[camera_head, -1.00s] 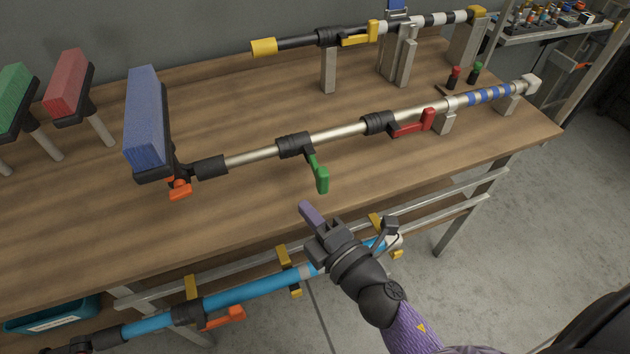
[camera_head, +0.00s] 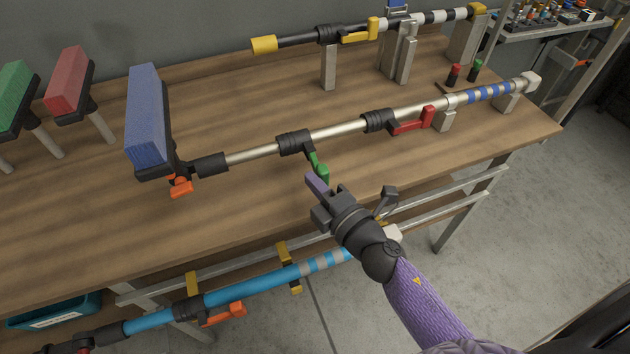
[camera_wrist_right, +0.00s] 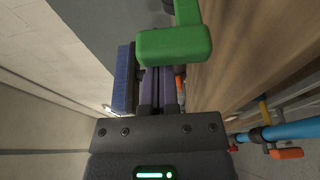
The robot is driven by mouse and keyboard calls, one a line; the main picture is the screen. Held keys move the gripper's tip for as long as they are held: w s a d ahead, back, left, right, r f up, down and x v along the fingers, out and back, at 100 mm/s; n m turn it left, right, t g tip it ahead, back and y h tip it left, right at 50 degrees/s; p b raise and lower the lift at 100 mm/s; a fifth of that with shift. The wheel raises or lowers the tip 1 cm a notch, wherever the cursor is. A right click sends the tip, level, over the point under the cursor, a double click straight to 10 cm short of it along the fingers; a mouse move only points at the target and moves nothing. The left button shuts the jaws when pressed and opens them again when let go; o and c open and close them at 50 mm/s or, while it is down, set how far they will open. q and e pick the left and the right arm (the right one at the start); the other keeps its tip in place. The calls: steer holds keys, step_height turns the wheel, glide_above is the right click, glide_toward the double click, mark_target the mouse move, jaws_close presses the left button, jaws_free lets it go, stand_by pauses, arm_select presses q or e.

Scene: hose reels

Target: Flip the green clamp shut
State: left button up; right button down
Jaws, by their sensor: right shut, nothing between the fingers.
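The green clamp (camera_head: 320,168) is a lever on a black collar (camera_head: 295,143) on the silver pole (camera_head: 345,131) above the bench. It hangs down and out from the pole, swung open. My right gripper (camera_head: 314,183) has purple fingers, shut and empty, with the tips right by the lever's lower end, partly covering it. In the right wrist view the green lever (camera_wrist_right: 175,45) is large and close, overlapping the tips of the purple fingers (camera_wrist_right: 159,85). I cannot tell whether they touch. My left gripper is out of view.
On the same pole are a red clamp (camera_head: 411,124) and, by the blue brush head (camera_head: 147,118), an orange lever (camera_head: 181,187). A yellow-clamped pole (camera_head: 290,43) lies behind. A blue pole (camera_head: 255,286) hangs below the bench edge. Bare wooden bench top (camera_head: 240,215) lies in front.

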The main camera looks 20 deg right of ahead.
steer(key=shift+d, duration=0.1)
steer(key=d+n+g+y+b, duration=0.1)
steer(key=d+n+g+y, duration=0.1)
steer(key=y, duration=0.1)
steer(key=d+n+g+y+b, duration=0.2)
steer(key=n+y, duration=0.1)
steer(key=d+n+g+y+b, duration=0.2)
steer(key=y, duration=0.1)
steer(key=shift+w+f, duration=0.2)
steer(key=shift+w, duration=0.15)
steer(key=shift+w+d+r+g+b, duration=0.15)
steer(key=shift+w+d+b, duration=0.1)
steer(key=shift+d+b, duration=0.25)
steer(key=shift+w+d+f+g+b, duration=0.1)
steer(key=shift+w+d+g+b, duration=0.1)
steer(key=shift+d+b, duration=0.25)
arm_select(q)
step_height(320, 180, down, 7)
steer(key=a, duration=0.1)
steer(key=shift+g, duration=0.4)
arm_select(e)
steer(key=w+d, duration=0.2)
steer(key=shift+w+d+r, duration=0.2)
steer(key=shift+w, duration=0.15)
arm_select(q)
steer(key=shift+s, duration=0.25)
